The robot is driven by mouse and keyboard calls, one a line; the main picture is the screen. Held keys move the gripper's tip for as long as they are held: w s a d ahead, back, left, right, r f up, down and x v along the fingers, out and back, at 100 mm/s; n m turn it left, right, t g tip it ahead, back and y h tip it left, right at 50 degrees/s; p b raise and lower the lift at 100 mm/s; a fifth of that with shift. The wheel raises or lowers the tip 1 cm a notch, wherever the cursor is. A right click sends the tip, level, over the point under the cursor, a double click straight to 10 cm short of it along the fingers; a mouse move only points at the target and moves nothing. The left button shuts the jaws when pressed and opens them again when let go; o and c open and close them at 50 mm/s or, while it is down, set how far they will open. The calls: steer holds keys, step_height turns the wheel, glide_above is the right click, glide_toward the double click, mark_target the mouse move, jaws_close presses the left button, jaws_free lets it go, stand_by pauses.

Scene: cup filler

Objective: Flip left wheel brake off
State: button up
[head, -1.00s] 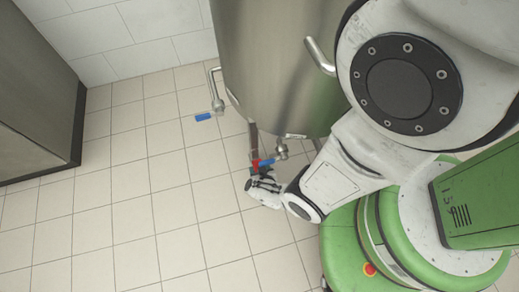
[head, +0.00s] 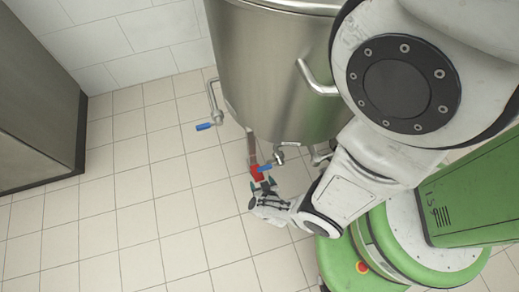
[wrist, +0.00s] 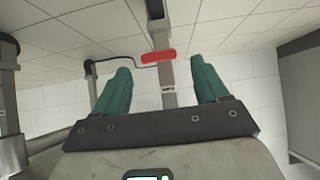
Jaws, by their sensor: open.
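A red lever (head: 256,172) shows low at the front of the steel tank (head: 268,75), by the foot of a metal leg; I take it for the wheel brake. In the wrist view the red lever (wrist: 158,57) lies crosswise beyond my gripper, in line with the gap between the fingers. My gripper (head: 266,187) is just below the lever in the head view. In the wrist view its two green fingers (wrist: 160,72) are spread apart with nothing held. Whether a fingertip touches the lever I cannot tell. The wheel itself is not clear.
Another blue handle (head: 205,127) is on a pipe to the left. A dark cabinet (head: 40,100) stands far left. The tiled floor (head: 130,200) between is clear.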

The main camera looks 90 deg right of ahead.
steer(key=shift+p+v, duration=0.45)
steer(key=shift+v, duration=0.8)
